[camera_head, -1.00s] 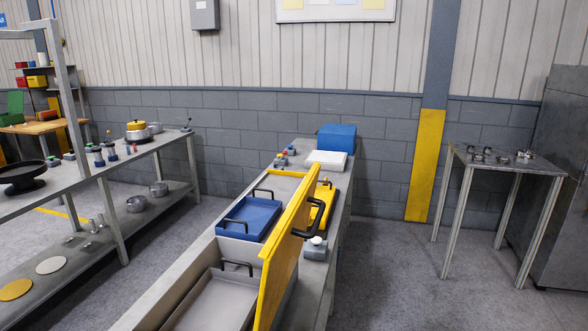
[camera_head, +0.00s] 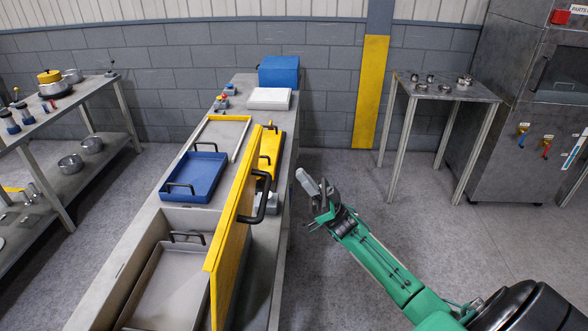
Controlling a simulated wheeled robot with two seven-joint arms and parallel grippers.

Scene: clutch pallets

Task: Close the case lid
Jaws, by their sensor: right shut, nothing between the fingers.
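The case (camera_head: 122,268) is a grey open box at the near end of the long bench, with a grey tray (camera_head: 165,285) with a black handle inside. Its yellow lid (camera_head: 232,240) stands open, nearly upright, along the right side. A black handle (camera_head: 262,200) sticks out from the lid's right face. My right gripper (camera_head: 315,208) is shut and empty, over the floor to the right of the bench, apart from the lid and its handle. My left gripper is not in view.
A blue tray (camera_head: 197,177), a yellow frame (camera_head: 222,118) and a yellow tray (camera_head: 272,150) lie farther along the bench. A blue box (camera_head: 279,72) and white box (camera_head: 269,98) stand at its far end. A small table (camera_head: 445,86) stands right, with clear floor before it.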

